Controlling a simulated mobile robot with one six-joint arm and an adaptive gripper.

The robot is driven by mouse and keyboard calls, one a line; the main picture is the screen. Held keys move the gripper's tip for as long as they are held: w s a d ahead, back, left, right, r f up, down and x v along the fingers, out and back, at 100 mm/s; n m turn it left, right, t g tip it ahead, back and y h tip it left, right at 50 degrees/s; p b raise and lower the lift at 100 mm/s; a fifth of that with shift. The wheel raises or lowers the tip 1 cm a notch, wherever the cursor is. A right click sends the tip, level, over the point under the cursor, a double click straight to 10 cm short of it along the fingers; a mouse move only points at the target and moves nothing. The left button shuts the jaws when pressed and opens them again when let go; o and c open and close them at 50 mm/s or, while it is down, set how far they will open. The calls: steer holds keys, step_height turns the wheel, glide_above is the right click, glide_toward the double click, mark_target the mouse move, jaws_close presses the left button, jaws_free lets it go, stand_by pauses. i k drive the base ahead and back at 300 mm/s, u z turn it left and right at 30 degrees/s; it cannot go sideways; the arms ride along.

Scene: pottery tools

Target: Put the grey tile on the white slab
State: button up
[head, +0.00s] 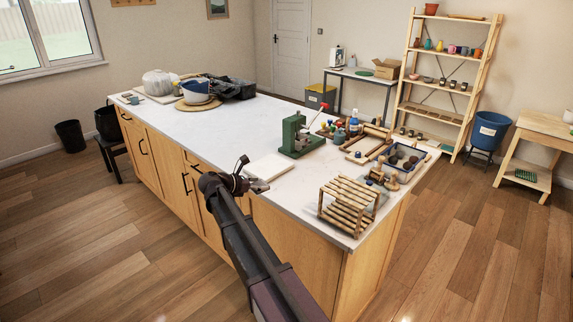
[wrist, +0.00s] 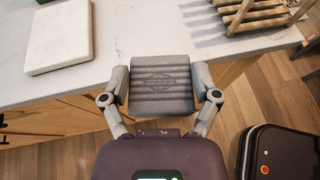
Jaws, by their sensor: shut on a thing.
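The grey tile (wrist: 161,92) is a square block with a round emblem and ridges on its face. My gripper (head: 254,185) is shut on it, with one finger at its left side and one at its right in the wrist view. The tile is held near the front edge of the worktop, apart from the slab. The white slab (head: 268,167) lies flat and bare on the worktop just beyond my gripper. It also shows in the wrist view (wrist: 58,36), up and left of the tile. In the head view my gripper mostly hides the tile.
A wooden slatted rack (head: 348,205) stands right of the slab, near the worktop's corner. A green press (head: 296,138) stands behind the slab. Tools and a dark tray (head: 405,160) crowd the right end. The worktop (head: 205,133) left of the slab is clear.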

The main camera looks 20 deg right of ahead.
mark_target(269, 166)
steer(key=z, duration=0.2)
steer(key=i, duration=1)
steer(key=z, duration=0.05)
